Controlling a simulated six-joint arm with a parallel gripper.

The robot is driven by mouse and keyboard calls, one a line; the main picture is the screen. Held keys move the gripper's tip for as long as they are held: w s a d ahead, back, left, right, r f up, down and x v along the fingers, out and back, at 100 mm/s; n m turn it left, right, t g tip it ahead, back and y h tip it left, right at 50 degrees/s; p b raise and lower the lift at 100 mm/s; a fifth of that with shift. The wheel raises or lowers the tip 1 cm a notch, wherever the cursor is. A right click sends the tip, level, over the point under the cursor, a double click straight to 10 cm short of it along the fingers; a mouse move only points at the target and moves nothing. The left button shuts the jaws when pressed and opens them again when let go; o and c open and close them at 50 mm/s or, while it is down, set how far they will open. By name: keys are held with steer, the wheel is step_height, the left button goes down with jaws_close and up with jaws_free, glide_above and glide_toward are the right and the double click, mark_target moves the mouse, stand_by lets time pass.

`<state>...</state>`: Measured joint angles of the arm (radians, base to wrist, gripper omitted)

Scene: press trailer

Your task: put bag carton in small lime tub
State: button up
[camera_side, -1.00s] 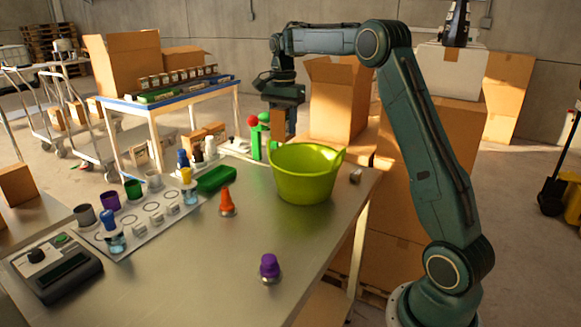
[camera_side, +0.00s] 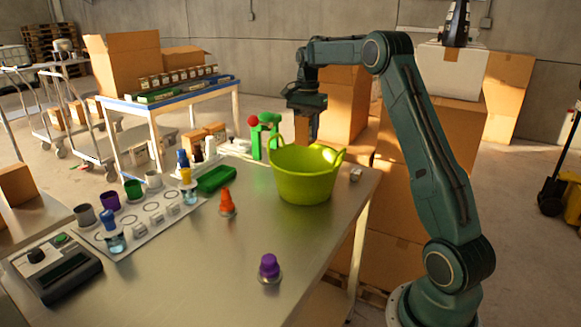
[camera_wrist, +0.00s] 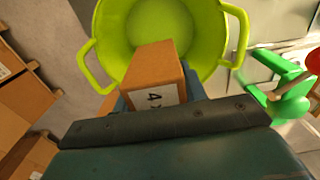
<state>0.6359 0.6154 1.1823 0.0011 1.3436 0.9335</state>
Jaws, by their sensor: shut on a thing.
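The small lime tub (camera_side: 303,182) stands on the metal table near its back right edge. It also shows in the wrist view (camera_wrist: 150,22), where its visible inside is bare. The bag carton (camera_wrist: 158,75) is a brown box with a white printed label. My gripper (camera_wrist: 160,97) is shut on it. In the side view, my gripper (camera_side: 307,108) holds the carton (camera_side: 306,127) above and behind the tub, near its back rim. The carton hangs higher than the rim. The fingertips are partly hidden by the wrist and carton.
A green stand with a red ball (camera_side: 262,135) is left of the tub. A green tray (camera_side: 216,179), an orange cone-like piece (camera_side: 227,203) and a purple-topped piece (camera_side: 269,268) lie on the table. A small light block (camera_side: 355,175) sits right of the tub.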

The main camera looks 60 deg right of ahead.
mark_target(306, 140)
step_height(306, 140, down, 16)
steer(key=shift+f, duration=0.15)
stand_by(0.7)
steer(key=shift+f, duration=0.1)
steer(key=o, duration=1.1)
steer(key=shift+c, duration=0.2)
step_height(306, 140, up, 12)
steer(key=shift+r, duration=0.1)
steer(key=shift+r, duration=0.1)
stand_by(0.4)
